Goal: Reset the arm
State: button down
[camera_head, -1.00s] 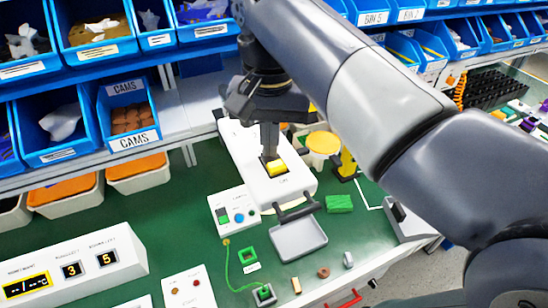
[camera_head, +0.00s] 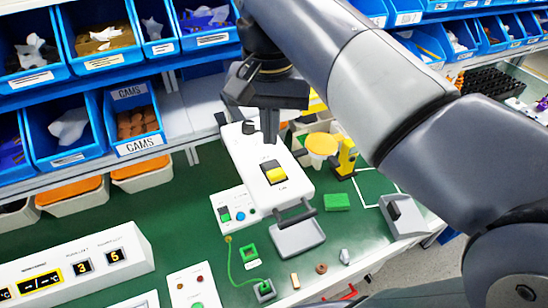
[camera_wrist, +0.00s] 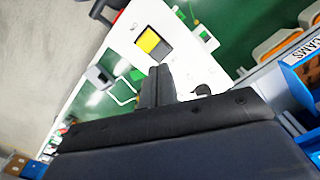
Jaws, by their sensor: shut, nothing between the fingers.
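My gripper (camera_head: 270,138) is shut and empty. It hangs above the rear part of a white switch housing (camera_head: 240,160). The yellow and black switch (camera_head: 274,172) sits in the top of the housing, in front of the fingertips and apart from them. In the wrist view my shut fingers (camera_wrist: 158,72) point toward the housing (camera_wrist: 128,30), and the switch (camera_wrist: 152,42) shows just beyond their tips. Small lettering below the switch is too small to read.
Blue bins (camera_head: 132,115) fill the shelves behind. A grey tray (camera_head: 298,238), a green block (camera_head: 336,202), a yellow round-topped piece (camera_head: 321,145) and a white display box (camera_head: 75,268) stand on the green bench. Bare green surface (camera_head: 185,225) shows left of the housing.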

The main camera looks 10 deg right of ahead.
aim_at(271, 164)
jog(key=shift+r, duration=0.9)
jog(key=shift+f, duration=0.1)
jog(key=shift+f, duration=0.6)
notch_tip(271, 164, down, 6)
jog(key=b, duration=0.4)
jog(key=shift+r+b, duration=0.1)
jog(key=shift+b, duration=0.2)
jog(key=shift+r, duration=0.1)
